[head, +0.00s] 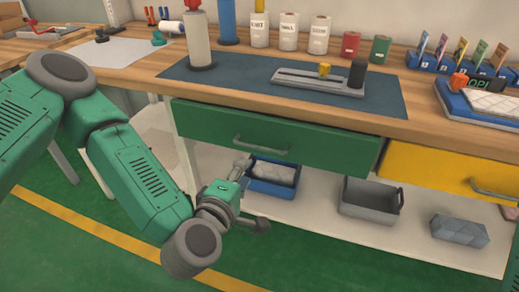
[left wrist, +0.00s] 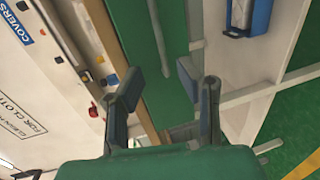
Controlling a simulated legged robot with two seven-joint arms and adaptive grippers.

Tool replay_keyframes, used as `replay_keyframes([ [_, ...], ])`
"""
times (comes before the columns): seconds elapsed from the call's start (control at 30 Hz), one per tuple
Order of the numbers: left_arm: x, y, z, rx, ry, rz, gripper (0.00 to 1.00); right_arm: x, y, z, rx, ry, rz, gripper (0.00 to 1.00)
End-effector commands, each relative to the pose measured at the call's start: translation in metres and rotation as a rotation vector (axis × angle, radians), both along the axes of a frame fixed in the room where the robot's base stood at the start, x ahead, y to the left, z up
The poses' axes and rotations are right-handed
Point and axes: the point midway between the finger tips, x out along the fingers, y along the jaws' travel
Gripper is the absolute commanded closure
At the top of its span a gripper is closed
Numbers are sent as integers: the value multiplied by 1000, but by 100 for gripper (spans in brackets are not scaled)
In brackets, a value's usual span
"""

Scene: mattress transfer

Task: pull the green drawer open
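The green drawer (head: 310,148) is under the workbench and looks shut, with a grey bar handle (head: 258,147) on its front. In the left wrist view the green drawer front (left wrist: 172,95) runs up and down the picture, beyond the fingers. My left gripper (head: 252,195) is in front of the bench, lower than the handle and apart from it as far as I can tell. Its two fingers are spread with nothing between them, as the left wrist view (left wrist: 160,80) also shows. My right gripper is out of view.
A yellow drawer (head: 450,174) is to the right of the green one. On the lower shelf (head: 310,208) are a blue bin (head: 277,188), a grey bin (head: 369,205) and a grey block (head: 459,231). The benchtop holds rolls and tools. Green floor is open in front.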

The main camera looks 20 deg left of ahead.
Motion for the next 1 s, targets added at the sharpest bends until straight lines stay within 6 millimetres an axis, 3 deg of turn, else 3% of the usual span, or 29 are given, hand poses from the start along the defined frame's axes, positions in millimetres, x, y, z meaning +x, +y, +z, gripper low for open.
replay_keyframes([
  [0.5, 100, -3, -22, -1, -3, 2, 69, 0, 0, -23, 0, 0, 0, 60],
  [0.7, 117, -4, -25, 0, -2, 0, 69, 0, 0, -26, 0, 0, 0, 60],
  [1.0, 120, -4, -25, 0, -1, -1, 69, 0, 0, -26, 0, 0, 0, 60],
])
